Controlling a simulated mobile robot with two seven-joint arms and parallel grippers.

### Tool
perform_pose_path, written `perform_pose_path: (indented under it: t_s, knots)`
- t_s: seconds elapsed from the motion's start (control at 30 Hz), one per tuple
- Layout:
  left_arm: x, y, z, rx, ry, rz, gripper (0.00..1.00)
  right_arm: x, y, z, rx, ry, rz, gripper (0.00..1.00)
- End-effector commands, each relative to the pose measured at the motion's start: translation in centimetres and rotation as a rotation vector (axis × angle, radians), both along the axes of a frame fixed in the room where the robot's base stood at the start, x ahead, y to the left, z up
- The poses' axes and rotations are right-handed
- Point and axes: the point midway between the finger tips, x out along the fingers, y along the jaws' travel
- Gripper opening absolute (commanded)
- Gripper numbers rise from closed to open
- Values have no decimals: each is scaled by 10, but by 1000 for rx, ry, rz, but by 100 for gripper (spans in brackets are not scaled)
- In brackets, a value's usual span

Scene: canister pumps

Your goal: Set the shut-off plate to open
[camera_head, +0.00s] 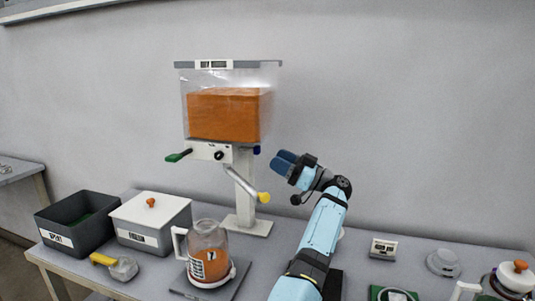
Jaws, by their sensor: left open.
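The canister pump has a clear tank (225,105) holding orange contents, on a grey post. Under the tank is a white block (208,151) with a black knob. A flat handle with a green end (176,157) sticks out of the block's left side, and a small dark blue end (257,150) shows at its right. I cannot tell for sure which part is the shut-off plate. My left gripper (282,160) is open, just right of the blue end and apart from it, with nothing seen in it. My right gripper is out of view.
A yellow-tipped lever (262,197) angles down from the pump. A glass jug (208,256) with orange contents stands below on a dark pad. A white-lidded box (150,217), dark bin (75,224) and yellow-handled scoop (114,265) are left; a small labelled block (383,248) is right.

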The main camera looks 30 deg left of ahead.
Motion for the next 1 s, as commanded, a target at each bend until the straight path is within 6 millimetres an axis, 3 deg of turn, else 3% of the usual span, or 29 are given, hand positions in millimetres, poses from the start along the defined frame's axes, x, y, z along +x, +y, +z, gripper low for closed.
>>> perform_pose_path:
  t_s: [0.2, 0.4, 1.0]
  knots:
    - [11, -45, -19, -2, 2, -2, 51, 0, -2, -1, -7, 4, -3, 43]
    - [17, -70, -30, -1, 1, -1, 51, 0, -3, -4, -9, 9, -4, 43]
    - [18, -77, -33, 0, 0, 0, 51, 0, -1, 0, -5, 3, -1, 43]
